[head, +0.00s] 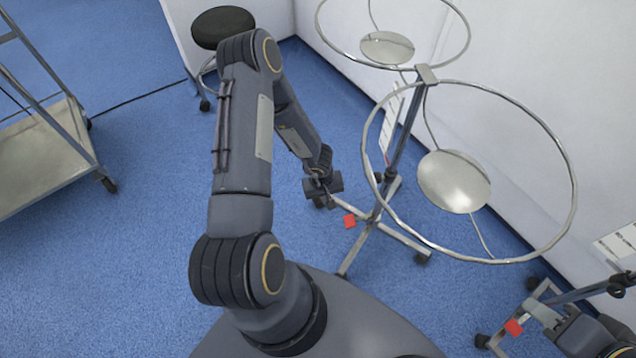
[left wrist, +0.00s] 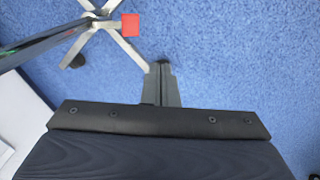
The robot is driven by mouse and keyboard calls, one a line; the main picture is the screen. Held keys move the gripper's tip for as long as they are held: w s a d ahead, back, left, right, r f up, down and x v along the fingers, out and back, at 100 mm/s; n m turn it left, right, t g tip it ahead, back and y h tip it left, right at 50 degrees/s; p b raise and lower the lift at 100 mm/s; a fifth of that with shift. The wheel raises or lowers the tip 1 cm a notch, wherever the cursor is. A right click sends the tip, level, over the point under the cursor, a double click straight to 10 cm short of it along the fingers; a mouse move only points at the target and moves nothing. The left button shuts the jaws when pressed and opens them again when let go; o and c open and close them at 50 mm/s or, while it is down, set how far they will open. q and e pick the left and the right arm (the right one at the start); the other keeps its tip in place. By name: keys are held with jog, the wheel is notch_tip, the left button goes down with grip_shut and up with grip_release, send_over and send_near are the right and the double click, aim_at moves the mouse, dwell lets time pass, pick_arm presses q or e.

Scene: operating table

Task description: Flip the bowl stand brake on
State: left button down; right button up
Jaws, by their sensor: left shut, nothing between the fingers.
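My left gripper (head: 328,201) points down near the base, just above and left of the tab in the head view. In the left wrist view its fingers (left wrist: 161,70) are shut and empty, to the right of and apart from the tab. My right gripper (head: 546,313) is at the lower right, and its finger gap is unclear.
A second wheeled base with a red tab (head: 513,327) stands beside my right gripper. A round black stool (head: 222,27) is at the back, and a metal cart (head: 45,155) is at the left. A white wall runs behind the stand. Blue floor (head: 140,230) is open at the left.

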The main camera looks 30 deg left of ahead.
pick_arm(q)
jog(key=r, duration=0.1)
jog(key=s+a+r+p, duration=0.1)
jog(key=r, duration=0.1)
jog(key=r+p, duration=0.1)
jog(key=r, duration=0.1)
jog(key=shift+s+a+r, duration=0.15)
jog(key=shift+s+a, duration=0.15)
jog(key=shift+s, duration=0.05)
